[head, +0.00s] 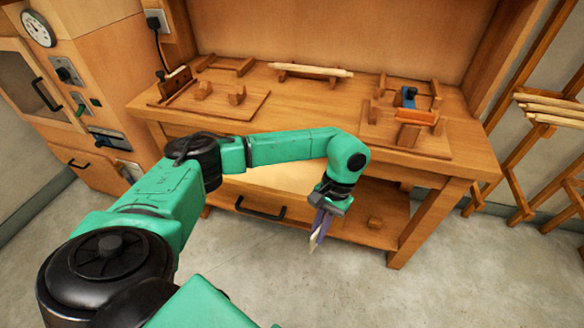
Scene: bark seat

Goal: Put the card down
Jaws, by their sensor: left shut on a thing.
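My left arm reaches in from the left over the front of the wooden workbench (450,150). My left gripper (322,212) points down and is shut on the card (315,240). The card hangs below the fingers, thin and seen nearly edge-on, with a purple side and a pale edge. It is in the air in front of the bench, apart from the bench top. Its upper end is hidden by the gripper. My right gripper is not in view.
Wooden fixtures sit on the bench: a left board (225,105), a pale rod (312,70) at the back, and a right board (380,125) with blue and orange pieces. A drawer handle (260,208) is below. A cabinet (95,90) stands left, a rack (545,110) right.

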